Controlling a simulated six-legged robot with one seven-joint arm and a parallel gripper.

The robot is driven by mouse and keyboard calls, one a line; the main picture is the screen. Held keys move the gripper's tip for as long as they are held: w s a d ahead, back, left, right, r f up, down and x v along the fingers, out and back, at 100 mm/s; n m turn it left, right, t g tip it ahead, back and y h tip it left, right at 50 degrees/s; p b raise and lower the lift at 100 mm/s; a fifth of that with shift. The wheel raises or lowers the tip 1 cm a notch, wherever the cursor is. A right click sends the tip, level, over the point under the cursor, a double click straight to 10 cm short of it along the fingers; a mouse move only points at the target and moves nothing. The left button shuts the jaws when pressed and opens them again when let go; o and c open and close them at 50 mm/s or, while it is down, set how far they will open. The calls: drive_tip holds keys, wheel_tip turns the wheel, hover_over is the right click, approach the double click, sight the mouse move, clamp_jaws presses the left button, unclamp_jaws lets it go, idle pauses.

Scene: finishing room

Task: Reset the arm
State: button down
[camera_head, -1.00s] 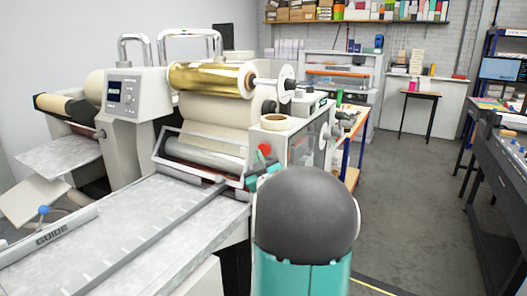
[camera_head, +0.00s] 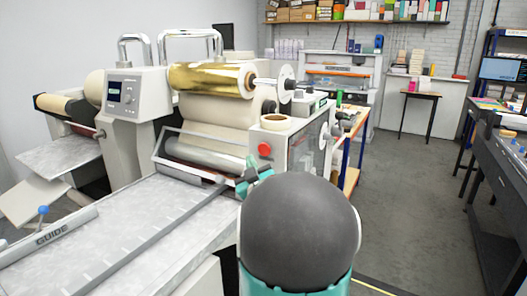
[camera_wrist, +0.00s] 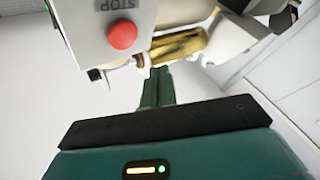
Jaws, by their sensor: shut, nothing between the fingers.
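My gripper (camera_head: 254,176) shows in the head view as small teal and dark parts just beyond the dark round joint of my arm. It is in front of the laminating machine (camera_head: 128,100), near the right end of its feed table (camera_head: 120,235). In the wrist view the teal fingers of my gripper (camera_wrist: 158,88) are together, with nothing seen between them. A red stop button (camera_wrist: 122,35) on a light housing is close by in that view; it also shows in the head view (camera_head: 264,149). My arm hides part of the machine's right side.
A gold foil roll (camera_head: 210,79) sits on top of the machine, and a tape roll (camera_head: 277,122) lies on its right housing. A workbench (camera_head: 352,135) stands behind. Grey floor (camera_head: 405,205) is free to the right, before a dark machine (camera_head: 495,190) at the right edge.

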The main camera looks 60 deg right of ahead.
idle(0.4)
drive_tip(key=w+a+f+g+y, duration=0.1)
drive_tip(key=w+a+y, duration=0.15)
drive_tip(key=a, duration=0.65)
drive_tip(key=w+a+f+n+g+y, duration=0.1)
drive_tip(key=a+g+y, duration=0.15)
drive_tip(key=a, duration=0.65)
drive_tip(key=w+a+f+y, duration=0.1)
drive_tip(key=a+y, duration=0.3)
drive_tip(key=a, duration=0.4)
drive_tip(key=s+a+f+n+g+y, duration=0.1)
drive_tip(key=s+a+f+g+y, duration=0.1)
drive_tip(key=s+a, duration=0.6)
drive_tip(key=s+a+f+g+y, duration=0.3)
drive_tip(key=s+a, duration=0.6)
drive_tip(key=a, duration=0.3)
drive_tip(key=shift+s+a+f+n+g, duration=0.2)
drive_tip(key=shift+a+f+n+g, duration=0.2)
drive_tip(key=shift+f+g, duration=0.5)
drive_tip(key=shift+d, duration=0.15)
